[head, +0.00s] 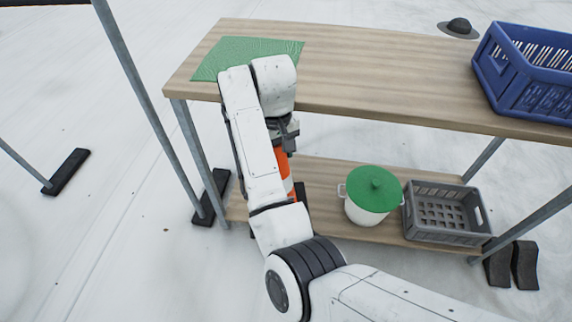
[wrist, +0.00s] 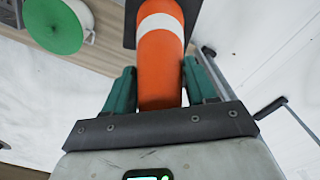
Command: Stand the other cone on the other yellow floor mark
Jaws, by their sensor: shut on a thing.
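An orange cone with a white band (wrist: 160,55) sits between the two green-padded fingers of my gripper (wrist: 160,92) in the wrist view. My gripper is shut on it, and the cone's dark base is at the top of that view. In the head view the orange cone (head: 282,167) shows below my gripper (head: 283,140), partly hidden by my arm. It is in front of the shelf unit, near the left end of the lower shelf. I cannot tell whether its base touches anything. No yellow floor mark shows in either view.
The wooden shelf unit's top (head: 380,75) bears a green mat (head: 245,55) and a blue crate (head: 525,75). Its lower shelf (head: 325,172) bears a white pot with a green lid (head: 373,190) and a grey crate (head: 445,212). Metal posts stand on dark feet.

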